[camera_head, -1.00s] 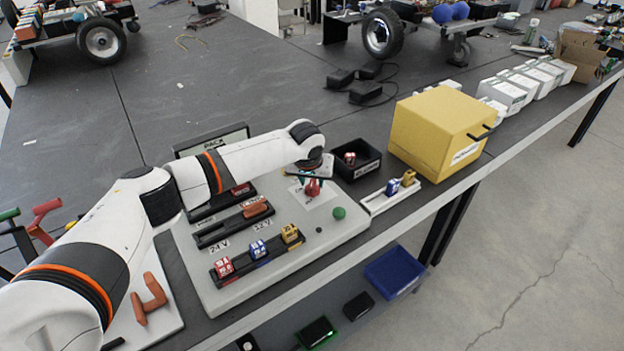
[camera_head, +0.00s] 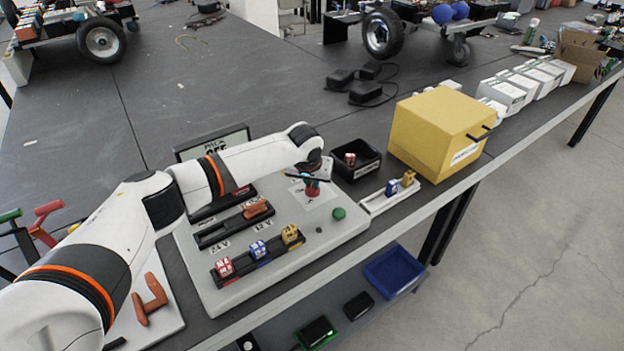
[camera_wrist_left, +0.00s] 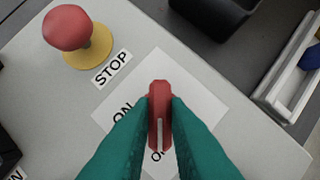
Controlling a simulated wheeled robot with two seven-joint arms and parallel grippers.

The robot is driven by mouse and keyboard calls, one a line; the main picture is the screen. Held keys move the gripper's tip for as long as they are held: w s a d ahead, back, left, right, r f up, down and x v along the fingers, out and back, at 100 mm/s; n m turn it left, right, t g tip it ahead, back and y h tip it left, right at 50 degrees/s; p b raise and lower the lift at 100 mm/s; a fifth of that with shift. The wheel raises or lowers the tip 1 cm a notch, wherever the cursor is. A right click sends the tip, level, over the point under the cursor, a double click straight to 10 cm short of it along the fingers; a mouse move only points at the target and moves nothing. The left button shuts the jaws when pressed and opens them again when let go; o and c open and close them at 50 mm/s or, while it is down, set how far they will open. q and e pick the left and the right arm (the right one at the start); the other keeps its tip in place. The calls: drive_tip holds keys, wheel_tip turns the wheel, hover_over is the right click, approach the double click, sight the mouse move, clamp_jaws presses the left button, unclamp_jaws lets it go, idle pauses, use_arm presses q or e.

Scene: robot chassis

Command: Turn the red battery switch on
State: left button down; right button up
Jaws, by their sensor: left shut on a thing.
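The red battery switch (camera_wrist_left: 159,105) stands on a white label on the grey panel (camera_head: 345,228). Its handle lies lengthwise up and down in the left wrist view. A white line on it points to the partly hidden label that starts with "O"; the "ON" label is to its left. My left gripper (camera_wrist_left: 159,117) is shut on the switch handle, one teal finger on each side. In the head view my left gripper (camera_head: 312,184) is over the switch and mostly hides it. The display (camera_head: 213,144) behind the panel reads PACK OFF, partly covered by my arm. My right gripper is not in view.
A red STOP button (camera_wrist_left: 68,28) on a yellow base is near the switch. A black bin (camera_head: 366,168), a white tray (camera_head: 378,205) and a yellow box (camera_head: 435,130) stand to the right. Fuse rows and a green button (camera_head: 339,214) are on the panel.

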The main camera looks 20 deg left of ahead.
use_arm(q)
drive_tip(key=shift+r+m+h+p, duration=0.15)
drive_tip(key=shift+m+h+p, duration=0.25)
drive_tip(key=shift+m+p, duration=0.5)
drive_tip(key=shift+a+m+h+p, duration=0.1)
drive_tip(key=shift+m+h+p, duration=0.2)
drive_tip(key=shift+m, duration=0.6)
drive_tip(key=shift+w+m+h, duration=0.1)
drive_tip(key=shift+m+h, duration=0.3)
drive_tip(key=shift+m, duration=0.5)
drive_tip(key=shift+a+f+m+g+h+b, duration=0.15)
drive_tip(key=shift+m+g+h+b, duration=0.25)
drive_tip(key=shift+m, duration=0.5)
drive_tip(key=m+b, duration=0.1)
drive_tip(key=m, duration=0.1)
drive_tip(key=m+g+h+b, duration=0.1)
drive_tip(key=m+b, duration=0.1)
drive_tip(key=shift+w+f+m, duration=0.15)
drive_tip(key=shift+m, duration=0.15)
drive_tip(key=m+g+b, duration=0.1)
drive_tip(key=m+b, duration=0.2)
drive_tip(key=shift+h+b, duration=0.3)
drive_tip(key=shift+h, duration=0.1)
drive_tip(key=shift+w+m+g+b, duration=0.1)
drive_tip(key=shift+m+g+b, duration=0.5)
drive_tip(key=shift+m+b, duration=0.65)
drive_tip(key=shift+r, duration=0.2)
